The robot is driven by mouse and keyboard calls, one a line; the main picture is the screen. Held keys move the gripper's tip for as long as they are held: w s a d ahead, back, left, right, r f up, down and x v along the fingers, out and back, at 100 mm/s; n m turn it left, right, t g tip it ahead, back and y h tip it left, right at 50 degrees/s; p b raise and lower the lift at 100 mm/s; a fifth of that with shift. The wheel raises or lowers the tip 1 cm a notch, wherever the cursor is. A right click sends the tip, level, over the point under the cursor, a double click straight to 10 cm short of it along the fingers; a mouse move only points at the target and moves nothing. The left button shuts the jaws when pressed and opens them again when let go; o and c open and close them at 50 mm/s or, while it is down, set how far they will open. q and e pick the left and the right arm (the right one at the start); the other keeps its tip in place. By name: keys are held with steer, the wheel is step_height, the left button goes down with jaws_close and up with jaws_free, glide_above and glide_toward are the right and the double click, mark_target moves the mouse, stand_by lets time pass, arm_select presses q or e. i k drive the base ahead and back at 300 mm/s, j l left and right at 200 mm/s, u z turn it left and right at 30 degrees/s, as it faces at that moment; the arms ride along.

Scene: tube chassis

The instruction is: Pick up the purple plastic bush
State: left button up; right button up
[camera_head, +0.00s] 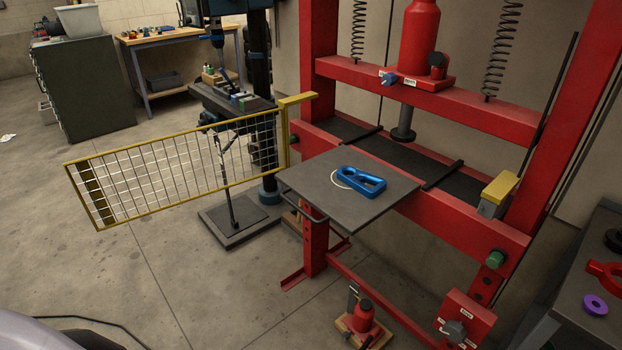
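The purple plastic bush (595,305) is a small ring with a dark hole. It lies flat on the dark bench top (585,262) at the right edge of the camera_head view. A red part (606,276) lies just behind it, apart from it. Neither of my grippers is in view.
A large red press (455,215) stands behind, with a grey plate (330,198) holding a blue part (361,180). A yellow mesh guard (185,165) sticks out to the left. A red jack (362,318) stands low in front.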

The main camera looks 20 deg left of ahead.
mark_target(593, 305)
steer(key=u, duration=0.45)
steer(key=z, duration=1.35)
